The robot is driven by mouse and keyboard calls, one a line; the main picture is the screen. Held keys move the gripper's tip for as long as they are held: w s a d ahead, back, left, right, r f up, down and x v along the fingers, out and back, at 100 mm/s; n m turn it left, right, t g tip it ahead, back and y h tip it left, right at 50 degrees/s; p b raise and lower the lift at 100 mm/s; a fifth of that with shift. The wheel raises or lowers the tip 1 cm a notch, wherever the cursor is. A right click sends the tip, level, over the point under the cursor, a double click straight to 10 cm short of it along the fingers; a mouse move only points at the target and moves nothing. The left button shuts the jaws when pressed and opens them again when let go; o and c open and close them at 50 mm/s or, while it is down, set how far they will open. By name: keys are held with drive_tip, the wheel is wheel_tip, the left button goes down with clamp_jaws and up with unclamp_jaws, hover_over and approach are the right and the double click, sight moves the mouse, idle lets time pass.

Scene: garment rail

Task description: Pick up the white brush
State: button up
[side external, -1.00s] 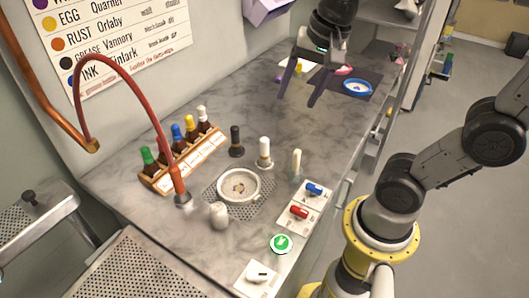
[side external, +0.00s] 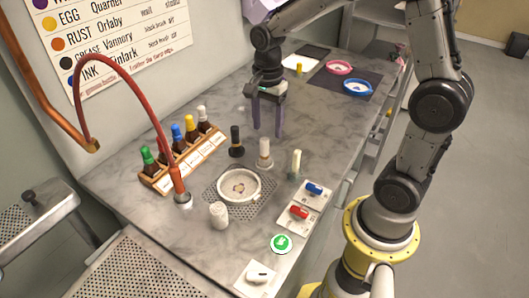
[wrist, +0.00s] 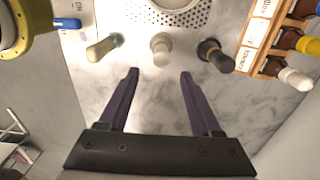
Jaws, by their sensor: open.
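The white brush (side external: 264,148) stands upright on the grey marbled bench, between a black-topped brush (side external: 236,138) and a cream-topped one (side external: 296,160). In the wrist view the white brush (wrist: 161,46) is in the middle, just beyond the gap between my fingertips. My gripper (side external: 267,120) points down over the bench, just behind the white brush in the side view. Its two dark purple fingers are apart with nothing between them (wrist: 159,75). The fingers do not appear to touch the brush.
A round white dish (side external: 239,186) sits on a perforated plate in front of the brushes. A wooden rack (side external: 184,158) of colour-capped bottles stands to the left. Blue and red switches (side external: 314,189) are at the right edge. Pink and blue rings lie on a dark mat (side external: 347,72) behind.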

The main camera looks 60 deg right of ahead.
sight(264, 139)
drive_tip(key=f, duration=0.2)
drive_tip(key=a+f, duration=0.1)
drive_tip(key=f, duration=0.2)
drive_tip(key=shift+a+f, duration=0.15)
drive_tip(key=shift+f, duration=0.55)
clamp_jaws()
